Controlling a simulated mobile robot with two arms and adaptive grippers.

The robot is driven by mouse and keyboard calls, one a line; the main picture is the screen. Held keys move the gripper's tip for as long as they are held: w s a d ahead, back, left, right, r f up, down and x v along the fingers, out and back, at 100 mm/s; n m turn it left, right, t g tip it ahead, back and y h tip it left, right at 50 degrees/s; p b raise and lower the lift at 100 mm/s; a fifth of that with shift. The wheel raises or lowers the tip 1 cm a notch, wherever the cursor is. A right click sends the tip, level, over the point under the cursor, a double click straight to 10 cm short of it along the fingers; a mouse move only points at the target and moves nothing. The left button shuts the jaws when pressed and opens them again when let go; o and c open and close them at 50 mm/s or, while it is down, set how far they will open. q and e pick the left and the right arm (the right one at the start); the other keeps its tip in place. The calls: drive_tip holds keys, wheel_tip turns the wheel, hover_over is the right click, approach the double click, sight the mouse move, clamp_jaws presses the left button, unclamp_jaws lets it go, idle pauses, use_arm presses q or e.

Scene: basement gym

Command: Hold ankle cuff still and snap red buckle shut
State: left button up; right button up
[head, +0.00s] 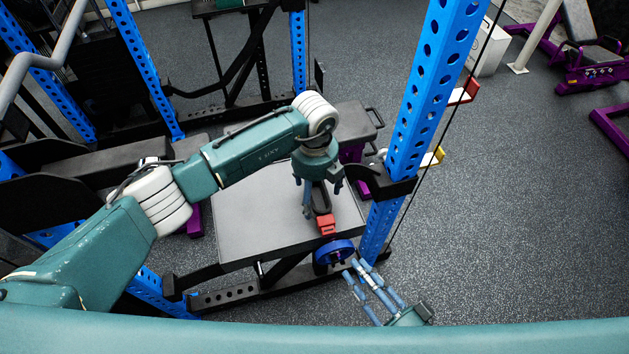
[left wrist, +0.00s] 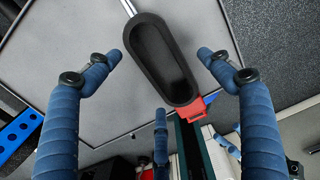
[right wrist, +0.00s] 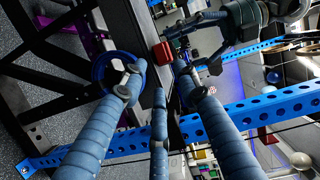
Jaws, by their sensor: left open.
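The black oval ankle cuff (head: 322,198) lies on the grey-topped bench (head: 250,225), its red buckle (head: 327,224) at the near end toward the bench edge. My left gripper (head: 319,187) is above the cuff, fingers pointing down. In the left wrist view the cuff (left wrist: 163,65) lies between its spread fingers, with gaps on both sides; the buckle (left wrist: 192,109) shows at the cuff's lower right end. My right gripper (head: 358,268) is off the bench's near right corner, open and empty. In the right wrist view the buckle (right wrist: 162,53) lies beyond its parted fingertips (right wrist: 158,70).
A blue wheel (head: 334,252) sits at the bench's near edge, between the buckle and my right gripper. A blue perforated upright (head: 415,105) stands just right of the bench, with a thin cable beside it. Speckled floor at right (head: 530,200) is clear.

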use_arm(q)
drive_tip(key=shift+f, duration=0.85)
drive_tip(key=shift+c, duration=0.5)
drive_tip(key=c, duration=1.2)
drive_tip(key=shift+c, duration=0.2)
use_arm(e)
drive_tip(key=shift+r+m, duration=0.1)
drive_tip(key=shift+m, duration=0.2)
drive_tip(key=c, duration=0.7)
drive_tip(key=m, duration=0.2)
drive_tip(key=r+m+h, duration=0.1)
drive_tip(key=shift+s+a+r+m+t, duration=0.1)
drive_tip(key=shift+s+m+t, duration=0.2)
drive_tip(key=shift+m+t, duration=0.1)
clamp_jaws()
drive_tip(key=s+a+r+m+g+h, duration=0.1)
drive_tip(key=s+m+h, duration=0.4)
drive_tip(key=m, duration=1.4)
drive_tip(key=shift+s+a, duration=0.3)
drive_tip(key=shift+s, duration=0.1)
